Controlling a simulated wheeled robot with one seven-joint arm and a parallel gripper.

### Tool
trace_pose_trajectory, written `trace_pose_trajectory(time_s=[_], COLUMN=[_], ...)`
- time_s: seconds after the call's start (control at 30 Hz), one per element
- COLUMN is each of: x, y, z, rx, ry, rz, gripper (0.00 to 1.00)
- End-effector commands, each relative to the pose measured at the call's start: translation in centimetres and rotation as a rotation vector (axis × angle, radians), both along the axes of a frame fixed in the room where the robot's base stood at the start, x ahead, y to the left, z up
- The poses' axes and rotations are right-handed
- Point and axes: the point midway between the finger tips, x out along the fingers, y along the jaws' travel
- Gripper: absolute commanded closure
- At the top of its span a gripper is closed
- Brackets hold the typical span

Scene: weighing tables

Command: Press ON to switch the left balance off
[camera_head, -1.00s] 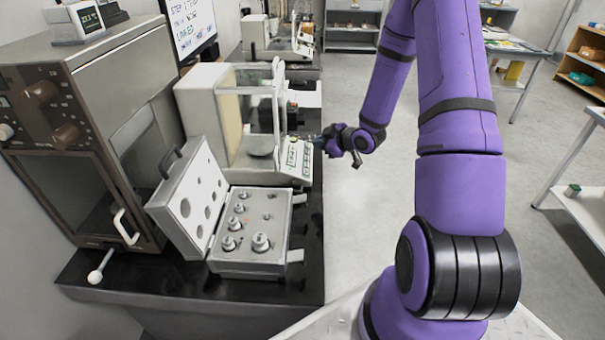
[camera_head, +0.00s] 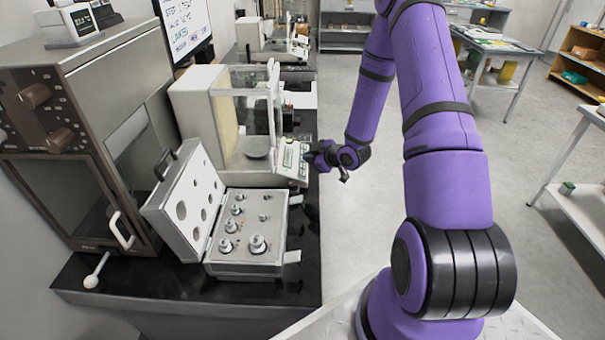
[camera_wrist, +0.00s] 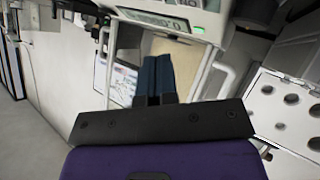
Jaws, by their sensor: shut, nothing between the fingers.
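The near balance (camera_head: 215,120), a cream-white unit with a glass weighing chamber and a round pan, stands on the black bench. Its sloping front panel (camera_head: 291,160) carries a small greenish display and keys. My gripper (camera_head: 306,157) is at the right edge of this panel, with its fingers together and empty. In the wrist view the dark blue fingers (camera_wrist: 154,60) point up toward the balance panel (camera_wrist: 165,20), where a lit green display (camera_wrist: 198,29) shows. The ON key's label cannot be read, and I cannot tell whether the fingertips touch a key.
An open weight case (camera_head: 250,240) with several metal weights lies in front of the balance. A brown-fronted oven-like cabinet (camera_head: 60,150) stands at left. A second balance (camera_head: 268,42) is farther back, beside a wall screen (camera_head: 185,25).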

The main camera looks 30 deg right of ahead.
Motion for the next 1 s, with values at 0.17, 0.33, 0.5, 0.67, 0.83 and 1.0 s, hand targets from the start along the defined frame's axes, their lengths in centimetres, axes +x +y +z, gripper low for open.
trace_pose_trajectory(time_s=[0.17, 0.33, 0.5, 0.67, 0.83, 1.0], x=[0.4, 0.6, 0.6, 0.6, 0.6, 0.6], y=[0.6, 0.9, 1.0, 0.9, 1.0, 0.9], z=[-1.8, -2.7, -3.0, -3.0, -3.0, -3.0], rx=[0.001, 0.0, -0.001, -0.001, -0.001, -0.001], ry=[0.001, 0.0, 0.0, 0.0, 0.0, 0.0], rz=[0.0, 0.0, 0.0, 0.0, 0.0, 0.0], gripper=[1.0, 1.0, 1.0, 1.0, 1.0, 1.0])
